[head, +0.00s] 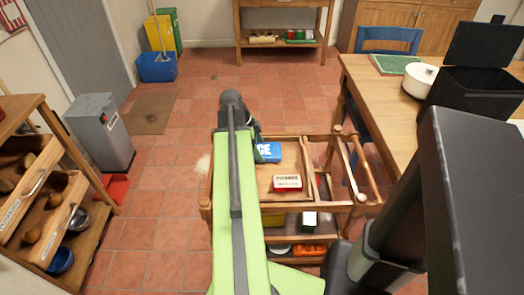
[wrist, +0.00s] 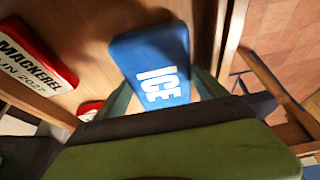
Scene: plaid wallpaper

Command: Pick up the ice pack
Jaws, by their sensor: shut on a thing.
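The ice pack (head: 269,152) is a blue block with white "ICE" lettering, at the left part of the wooden trolley's top. In the wrist view the ice pack (wrist: 151,50) lies between the two greenish fingers of my gripper (wrist: 163,92). The gripper is shut on its near end, with a finger along each side. In the head view my gripper (head: 257,150) is mostly hidden behind my arm at the pack's left edge. I cannot tell whether the pack touches the trolley top or is just above it.
A wooden table (head: 385,100) with a white pot (head: 419,80) is at right. A grey bin (head: 99,130) stands left.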

